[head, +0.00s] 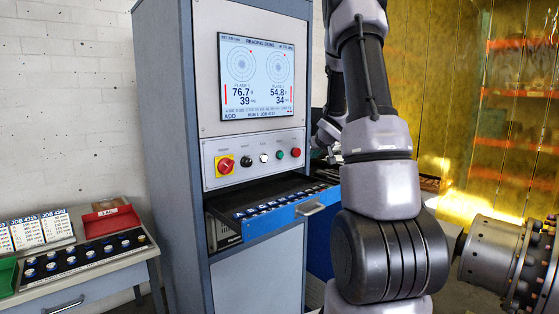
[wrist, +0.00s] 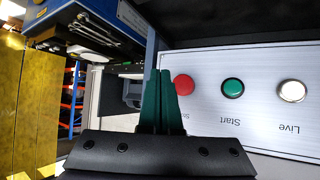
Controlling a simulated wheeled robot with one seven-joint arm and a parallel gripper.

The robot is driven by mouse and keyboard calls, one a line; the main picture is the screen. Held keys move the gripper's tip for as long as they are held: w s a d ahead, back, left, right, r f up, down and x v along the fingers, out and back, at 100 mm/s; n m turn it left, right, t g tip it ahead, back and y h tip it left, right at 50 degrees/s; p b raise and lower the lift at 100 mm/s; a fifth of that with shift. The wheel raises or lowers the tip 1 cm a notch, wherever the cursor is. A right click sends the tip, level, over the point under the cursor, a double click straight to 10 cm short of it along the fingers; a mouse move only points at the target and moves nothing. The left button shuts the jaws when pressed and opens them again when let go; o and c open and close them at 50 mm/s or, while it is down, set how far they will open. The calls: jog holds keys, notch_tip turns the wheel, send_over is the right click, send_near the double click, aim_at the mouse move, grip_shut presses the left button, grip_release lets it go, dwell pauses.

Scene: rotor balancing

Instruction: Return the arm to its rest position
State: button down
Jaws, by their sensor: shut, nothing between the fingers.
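My gripper (wrist: 160,74) shows in the wrist view as two dark green fingers side by side, closed together with nothing between them. The fingers are in front of the button panel (wrist: 220,100), beside its red button (wrist: 184,85). I cannot tell how far the tips are from the panel. In the head view my arm (head: 385,190) stands raised and bent in front of the cabinet's right side. It largely hides my gripper there.
The cabinet (head: 175,120) carries a lit screen (head: 256,77) reading "READING DONE". Below its buttons a blue drawer (head: 290,213) is pulled out, close to my arm. A side table (head: 80,280) stands left. A flanged rotor shaft (head: 495,255) is at the right.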

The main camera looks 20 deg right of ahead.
jog(key=s+a+r+m+g, duration=0.1)
jog(key=s+a+r+m, duration=0.2)
jog(key=s+a+r, duration=0.9)
jog(key=s+a+r+g+y, duration=0.1)
jog(key=s+a+y, duration=0.1)
jog(key=s+a, duration=0.5)
jog(key=s+a+r+g+y, duration=0.1)
jog(key=s+a, duration=0.6)
jog(key=s, duration=1)
jog(key=shift+s+a+r+n+g+y, duration=0.3)
jog(key=shift+a+n+y, duration=0.1)
jog(key=shift+y, duration=0.2)
